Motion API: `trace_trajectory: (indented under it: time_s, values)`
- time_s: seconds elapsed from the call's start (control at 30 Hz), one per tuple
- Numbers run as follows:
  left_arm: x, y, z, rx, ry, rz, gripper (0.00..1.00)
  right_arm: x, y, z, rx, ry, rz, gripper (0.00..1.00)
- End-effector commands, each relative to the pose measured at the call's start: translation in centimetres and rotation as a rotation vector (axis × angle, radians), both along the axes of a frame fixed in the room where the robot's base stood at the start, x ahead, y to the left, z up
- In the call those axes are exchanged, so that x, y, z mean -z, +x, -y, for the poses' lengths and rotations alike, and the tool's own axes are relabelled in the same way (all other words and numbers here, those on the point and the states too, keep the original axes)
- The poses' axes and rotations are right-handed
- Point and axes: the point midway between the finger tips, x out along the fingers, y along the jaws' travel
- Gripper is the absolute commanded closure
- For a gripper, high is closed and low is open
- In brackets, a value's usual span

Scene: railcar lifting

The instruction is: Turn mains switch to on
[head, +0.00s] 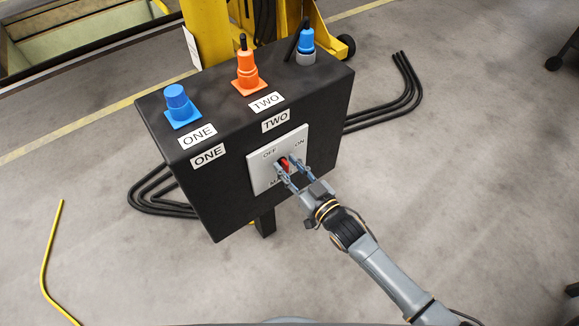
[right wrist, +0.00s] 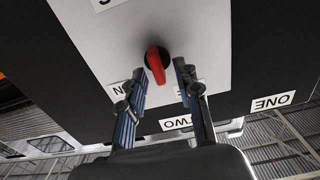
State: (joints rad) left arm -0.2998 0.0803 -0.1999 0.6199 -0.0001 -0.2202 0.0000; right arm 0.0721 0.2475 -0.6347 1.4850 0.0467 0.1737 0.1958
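The mains switch is a red knob (head: 285,164) on a pale plate (head: 263,179) on the front of a black control box. The plate has OFF at its upper left and ON at its upper right. In the right wrist view the red knob (right wrist: 157,63) runs nearly up and down, on a dark round base. My right gripper (head: 287,166) is at the plate with its fingers on either side of the knob. The right wrist view shows the fingers (right wrist: 159,77) apart, with visible gaps beside the knob. My left gripper is not in view.
The black box (head: 225,105) carries a blue button (head: 178,103), an orange joystick (head: 246,68) and a blue-and-grey one (head: 305,45) on top. Black cables (head: 400,95) lie on the floor behind it. A yellow post (head: 208,30) stands behind.

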Motion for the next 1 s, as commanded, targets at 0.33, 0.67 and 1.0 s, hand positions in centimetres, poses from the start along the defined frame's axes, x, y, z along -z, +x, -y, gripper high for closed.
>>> trace_trajectory:
  time_s: [0.33, 0.67, 1.0]
  values:
    - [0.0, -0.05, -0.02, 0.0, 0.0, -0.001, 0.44, 0.01, -0.03, 0.0, 0.0, 0.0, 0.0, 0.98]
    - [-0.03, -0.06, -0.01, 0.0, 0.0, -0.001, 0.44, 0.0, -0.02, 0.02, 0.0, 0.007, -0.005, 1.0]
    - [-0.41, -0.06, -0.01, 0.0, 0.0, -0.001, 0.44, 0.0, 0.06, 0.14, -0.001, 0.129, -0.096, 1.0]
